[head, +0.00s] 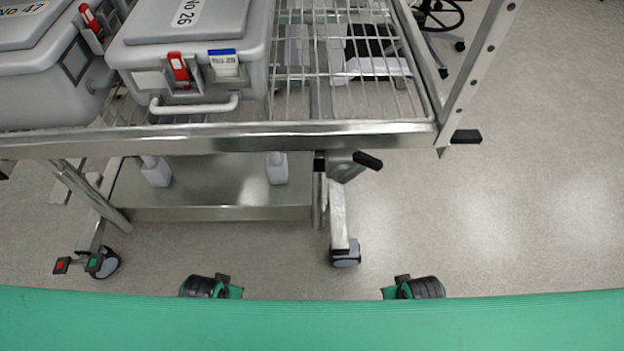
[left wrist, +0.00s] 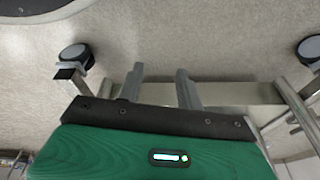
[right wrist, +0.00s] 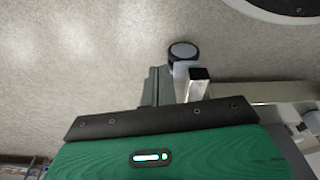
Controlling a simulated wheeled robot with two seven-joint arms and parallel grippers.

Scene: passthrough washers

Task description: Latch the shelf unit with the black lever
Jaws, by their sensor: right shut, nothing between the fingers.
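The shelf unit (head: 260,138) fills the upper left of the head view, a steel frame with a wire rack on top. A black lever (head: 368,160) sticks out to the right from a grey fitting just under its front rail. A second black piece (head: 466,136) sits at the right corner of the frame. My left gripper (left wrist: 160,80) is open and empty in the left wrist view, pointing at the unit's lower frame. My right gripper (right wrist: 158,84) is shut and empty in the right wrist view, beside a steel leg. Neither gripper shows in the head view.
Grey lidded boxes (head: 190,60) stand on the rack at the left; its right part is bare. White bottles (head: 277,168) stand on the lower shelf. The floor (head: 530,210) at right is clear.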

